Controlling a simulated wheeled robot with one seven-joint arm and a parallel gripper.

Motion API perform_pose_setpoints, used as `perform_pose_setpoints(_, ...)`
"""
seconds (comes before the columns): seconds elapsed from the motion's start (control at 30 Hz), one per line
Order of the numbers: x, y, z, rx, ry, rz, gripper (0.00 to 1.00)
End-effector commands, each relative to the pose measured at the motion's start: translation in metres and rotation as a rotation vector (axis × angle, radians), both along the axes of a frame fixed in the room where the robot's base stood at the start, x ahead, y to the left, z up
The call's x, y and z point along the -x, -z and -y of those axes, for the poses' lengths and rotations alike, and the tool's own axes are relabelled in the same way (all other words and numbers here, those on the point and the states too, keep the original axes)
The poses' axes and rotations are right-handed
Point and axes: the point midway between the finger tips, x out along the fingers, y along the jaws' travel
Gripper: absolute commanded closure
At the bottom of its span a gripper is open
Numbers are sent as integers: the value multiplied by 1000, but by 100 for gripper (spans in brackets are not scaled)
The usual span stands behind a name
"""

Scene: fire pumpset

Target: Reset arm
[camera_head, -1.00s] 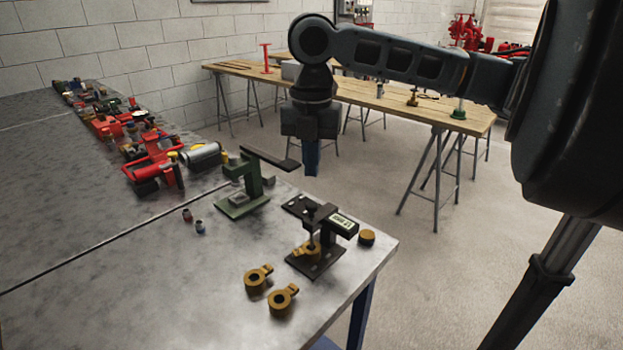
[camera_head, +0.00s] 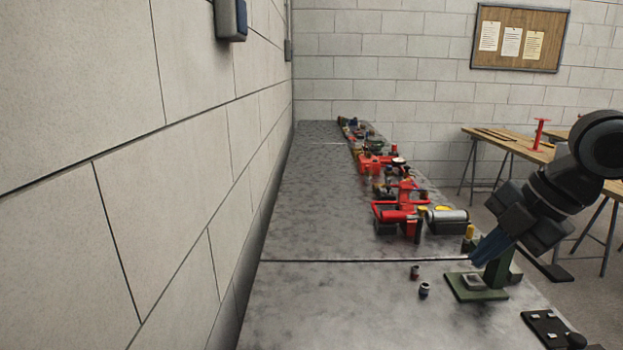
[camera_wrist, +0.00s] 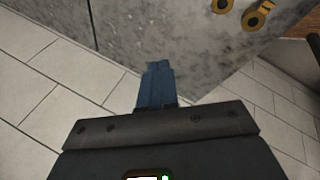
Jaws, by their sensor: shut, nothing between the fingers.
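My gripper (camera_head: 478,250) shows at the right of the head view, at the end of my dark arm. Its blue fingers are together with nothing between them and point down and left, in front of the upper part of a green press-like fixture (camera_head: 478,293). In the wrist view my gripper (camera_wrist: 158,66) is seen from behind, over pale floor tiles and the edge of the metal table (camera_wrist: 150,25). It touches nothing that I can make out.
The metal table (camera_head: 330,300) runs along a block wall (camera_head: 130,150) at the left. Red pump parts (camera_head: 400,215) and small items line its right side. Two brass ring parts (camera_wrist: 257,17) show in the wrist view. A wooden table (camera_head: 505,142) stands behind.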

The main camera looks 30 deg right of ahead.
Motion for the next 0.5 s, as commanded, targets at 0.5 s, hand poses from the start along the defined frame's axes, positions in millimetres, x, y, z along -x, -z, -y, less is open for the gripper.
perform_pose_setpoints(0.5, -134, -84, -161, -688, 181, 625, 100)
